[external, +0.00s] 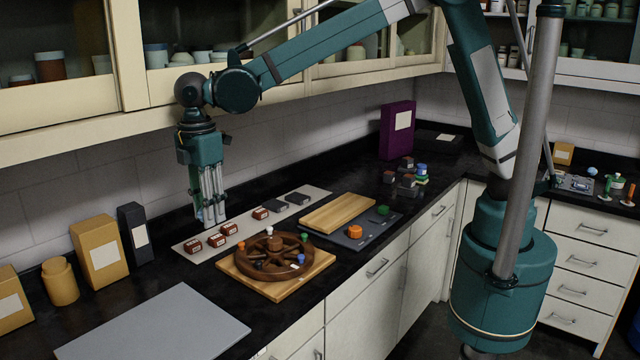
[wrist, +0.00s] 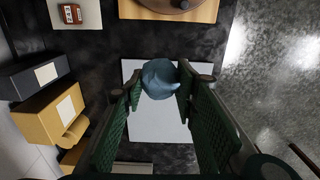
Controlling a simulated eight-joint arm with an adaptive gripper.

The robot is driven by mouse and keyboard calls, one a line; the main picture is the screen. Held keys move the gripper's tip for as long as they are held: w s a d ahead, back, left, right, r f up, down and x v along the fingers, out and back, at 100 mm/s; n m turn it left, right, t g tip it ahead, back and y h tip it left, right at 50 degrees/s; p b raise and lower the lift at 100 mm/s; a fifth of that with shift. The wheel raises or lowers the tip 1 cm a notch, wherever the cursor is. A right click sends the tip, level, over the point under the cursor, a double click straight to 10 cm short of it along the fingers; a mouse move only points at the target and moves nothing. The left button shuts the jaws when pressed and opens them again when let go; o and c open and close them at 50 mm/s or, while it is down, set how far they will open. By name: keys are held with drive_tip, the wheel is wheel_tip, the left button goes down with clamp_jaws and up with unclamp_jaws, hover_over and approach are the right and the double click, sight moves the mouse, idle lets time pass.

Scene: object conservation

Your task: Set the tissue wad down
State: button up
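The tissue wad (wrist: 160,78) is a rounded blue-grey lump between my fingertips in the wrist view, touched on both sides. My gripper (wrist: 160,85) is shut on it. In the external view my gripper (external: 211,218) points down from the arm, above the black counter near the beige strip. The wad is not clearly seen there. A pale grey mat (external: 155,325) lies flat on the counter at the front left. It also shows behind the wad in the wrist view (wrist: 160,132), with the wad held above it in the picture.
A brown wheel (external: 274,254) with coloured pegs lies on a wooden board (external: 308,270). The beige strip (external: 187,246) bears several small blocks. A yellow box (external: 102,250) and a dark box (external: 134,233) stand by the wall. The grey mat is bare where visible.

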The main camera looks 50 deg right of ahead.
hover_over(178, 335)
wheel_tip(178, 335, down, 12)
drive_tip(key=shift+r, duration=0.15)
drive_tip(key=shift+f, duration=3.1)
drive_tip(key=shift+f, duration=0.15)
drive_tip(key=shift+f, duration=1.75)
drive_tip(key=shift+f, duration=0.15)
drive_tip(key=o, duration=0.6)
